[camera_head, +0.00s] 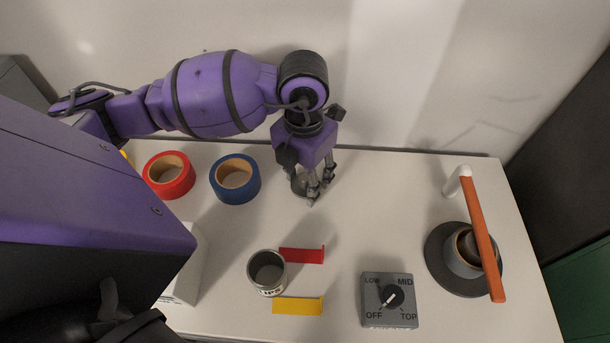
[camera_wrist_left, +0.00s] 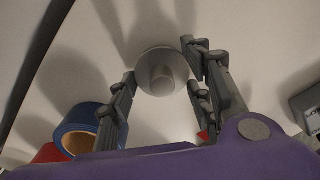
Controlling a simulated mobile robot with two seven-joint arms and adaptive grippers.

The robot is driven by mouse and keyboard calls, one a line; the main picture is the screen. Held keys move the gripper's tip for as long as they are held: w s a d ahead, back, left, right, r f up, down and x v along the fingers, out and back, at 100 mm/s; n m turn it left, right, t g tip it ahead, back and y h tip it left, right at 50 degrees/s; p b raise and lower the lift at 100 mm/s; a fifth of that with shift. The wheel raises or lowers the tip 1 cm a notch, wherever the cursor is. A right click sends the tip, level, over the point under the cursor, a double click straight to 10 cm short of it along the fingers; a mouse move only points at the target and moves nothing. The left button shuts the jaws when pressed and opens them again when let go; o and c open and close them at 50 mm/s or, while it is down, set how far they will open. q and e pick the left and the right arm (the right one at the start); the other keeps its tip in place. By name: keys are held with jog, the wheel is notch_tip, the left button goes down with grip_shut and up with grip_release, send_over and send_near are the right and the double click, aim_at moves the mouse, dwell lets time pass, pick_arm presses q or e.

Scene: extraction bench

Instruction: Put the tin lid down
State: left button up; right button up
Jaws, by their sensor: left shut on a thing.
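The tin lid is a grey disc with a round knob, seen in the left wrist view (camera_wrist_left: 161,72) between the fingers of my left gripper (camera_wrist_left: 160,95). In the head view my left gripper (camera_head: 313,190) points down at the back of the bench, shut on the lid (camera_head: 298,185), whose grey edge shows among the fingers. The lid is close to the bench top; I cannot tell whether it touches. The open tin (camera_head: 267,272), grey with dark lettering, stands upright nearer the front. My right gripper is not in view.
A blue tape roll (camera_head: 235,180) and a red tape roll (camera_head: 168,176) lie left of the gripper. Red (camera_head: 302,255) and yellow (camera_head: 298,306) strips lie by the tin. A dial box (camera_head: 389,300) and an orange-armed fixture (camera_head: 482,235) stand right. Bench between gripper and fixture is clear.

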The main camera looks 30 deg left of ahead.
aim_at(304, 177)
pick_arm(q)
jog(key=shift+f, duration=0.1)
jog(key=shift+f, duration=0.15)
jog(key=o, duration=0.8)
notch_tip(304, 177, up, 12)
jog(key=shift+r, duration=0.25)
